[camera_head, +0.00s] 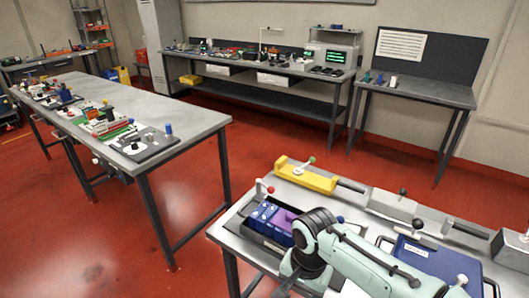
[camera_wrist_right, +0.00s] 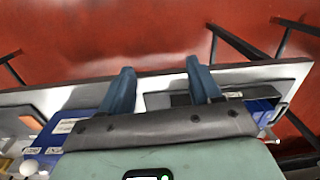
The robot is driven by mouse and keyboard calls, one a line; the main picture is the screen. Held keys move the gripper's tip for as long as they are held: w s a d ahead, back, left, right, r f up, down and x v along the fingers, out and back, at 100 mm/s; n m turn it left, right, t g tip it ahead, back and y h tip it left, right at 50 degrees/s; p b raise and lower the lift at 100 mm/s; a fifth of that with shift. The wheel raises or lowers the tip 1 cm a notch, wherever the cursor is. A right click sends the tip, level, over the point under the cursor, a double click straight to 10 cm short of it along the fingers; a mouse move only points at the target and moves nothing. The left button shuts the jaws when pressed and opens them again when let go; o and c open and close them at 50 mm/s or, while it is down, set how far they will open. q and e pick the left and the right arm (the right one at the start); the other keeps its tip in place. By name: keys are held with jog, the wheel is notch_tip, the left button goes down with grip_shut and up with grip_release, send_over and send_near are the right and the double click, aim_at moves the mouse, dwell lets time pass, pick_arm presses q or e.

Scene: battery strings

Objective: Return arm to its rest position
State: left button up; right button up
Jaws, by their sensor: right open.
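My right arm (camera_head: 360,262) reaches in from the lower right over the near workbench. Its gripper hangs above the bench's front part, beside a black tray (camera_head: 243,232) that holds blue battery blocks (camera_head: 263,213) and a purple block (camera_head: 284,218). In the wrist view my right gripper (camera_wrist_right: 158,70) has its two blue-grey fingers wide apart with nothing between them. Blue block surfaces show at the right in that view (camera_wrist_right: 262,108), and a blue labelled case (camera_wrist_right: 50,142) at the left. My left gripper is not in view.
The near bench also holds a yellow fixture (camera_head: 306,178), a grey fixture (camera_head: 392,204) and a blue case (camera_head: 432,262) right of my arm. A long table (camera_head: 190,118) with parts stands at the left. Open red floor (camera_head: 120,240) lies between them.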

notch_tip(320, 180, down, 24)
jog(key=f+n+g+y+p, duration=0.1)
jog(key=n+g+y+p, duration=0.1)
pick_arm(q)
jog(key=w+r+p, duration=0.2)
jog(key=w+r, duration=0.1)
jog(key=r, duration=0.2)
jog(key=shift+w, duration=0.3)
pick_arm(e)
jog(key=s+d+f, duration=0.2)
jog(key=s+f, duration=0.4)
jog(key=s, duration=0.3)
jog(key=s+d+f+t+y, duration=0.1)
jog(key=s+d+f, duration=0.1)
jog(key=s+f, duration=0.5)
jog(key=s, duration=0.3)
jog(key=shift+d, duration=0.3)
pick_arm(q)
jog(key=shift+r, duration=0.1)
pick_arm(e)
jog(key=shift+w, duration=0.1)
jog(key=shift+c, duration=0.4)
jog(key=shift+f, duration=0.1)
